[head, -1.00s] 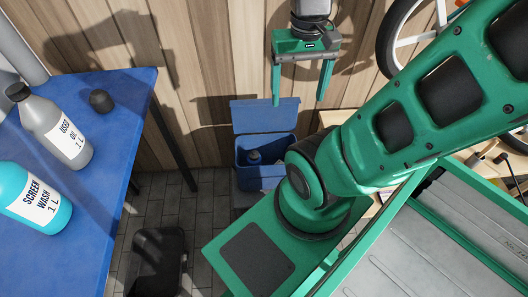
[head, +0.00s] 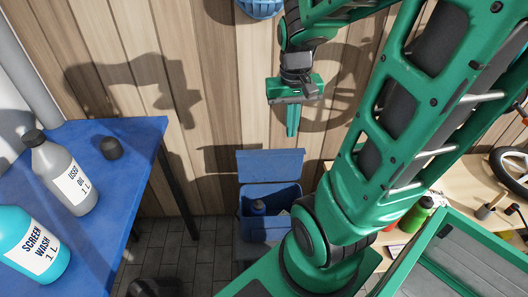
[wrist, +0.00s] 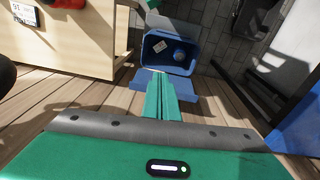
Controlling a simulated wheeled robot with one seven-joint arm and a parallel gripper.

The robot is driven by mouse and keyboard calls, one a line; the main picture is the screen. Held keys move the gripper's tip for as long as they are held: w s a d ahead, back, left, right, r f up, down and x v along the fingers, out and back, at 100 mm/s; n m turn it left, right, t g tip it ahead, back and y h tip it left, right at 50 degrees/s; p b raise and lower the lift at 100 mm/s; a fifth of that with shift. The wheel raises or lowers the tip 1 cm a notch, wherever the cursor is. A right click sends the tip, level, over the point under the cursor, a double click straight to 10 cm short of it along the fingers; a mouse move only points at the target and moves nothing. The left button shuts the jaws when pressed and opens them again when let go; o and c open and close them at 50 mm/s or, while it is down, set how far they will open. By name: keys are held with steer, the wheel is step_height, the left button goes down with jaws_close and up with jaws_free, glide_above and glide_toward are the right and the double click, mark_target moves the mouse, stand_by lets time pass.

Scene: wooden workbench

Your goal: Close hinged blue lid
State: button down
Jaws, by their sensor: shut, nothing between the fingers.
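The blue hinged lid (head: 270,163) stands open and upright at the back of a blue bin (head: 267,230) against the wooden wall. Inside the bin are a dark bottle (head: 258,207) and a pale item. In the wrist view the bin (wrist: 168,52) shows its open mouth, and the lid (wrist: 152,80) lies on the near side, partly hidden behind my fingers. My gripper (head: 292,132) is shut and empty, pointing down, above and slightly right of the lid in the head view. It appears apart from the lid. In the wrist view its green fingers (wrist: 162,80) are together.
A blue table (head: 110,190) at left holds a used-oil bottle (head: 66,178), a teal screen-wash bottle (head: 30,245) and a black cap (head: 111,148). A wooden bench (head: 455,185) with a green bottle (head: 416,216) is at right. Tiled floor lies between.

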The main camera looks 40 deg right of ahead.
steer(key=w+d+f+t, duration=0.1)
steer(key=w+d+f, duration=0.3)
steer(key=w+f, duration=0.45)
steer(key=w+d+f+t, duration=0.1)
steer(key=w+d+f, duration=0.4)
steer(key=w, duration=0.7)
steer(key=shift+m+h, duration=0.3)
steer(key=shift+h, duration=0.1)
steer(key=f, duration=0.7)
steer(key=a+f, duration=0.1)
steer(key=f, duration=0.2)
steer(key=shift+w+f, duration=0.1)
steer(key=shift+f, duration=0.15)
steer(key=shift+s+a, duration=0.4)
steer(key=shift+s, duration=0.2)
